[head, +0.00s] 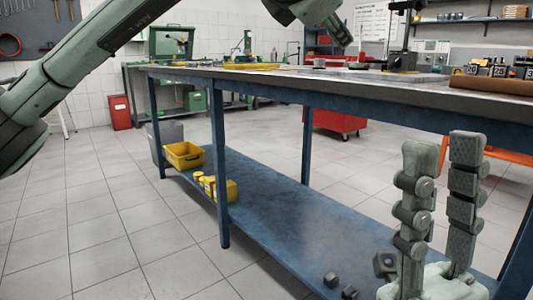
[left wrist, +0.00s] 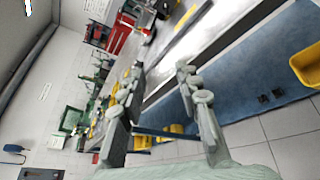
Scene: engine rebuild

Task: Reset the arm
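My right gripper (head: 443,145) stands upright at the lower right of the head view, in front of the bench. Its two fingers are apart and the gap is empty.
A blue workbench (head: 218,165) with a lower shelf (head: 285,215) fills the middle. The shelf holds a yellow bin (head: 184,155), yellow containers (head: 222,188) and small dark blocks (head: 331,281). A red cart (head: 340,123) stands behind. The tiled floor at left is clear.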

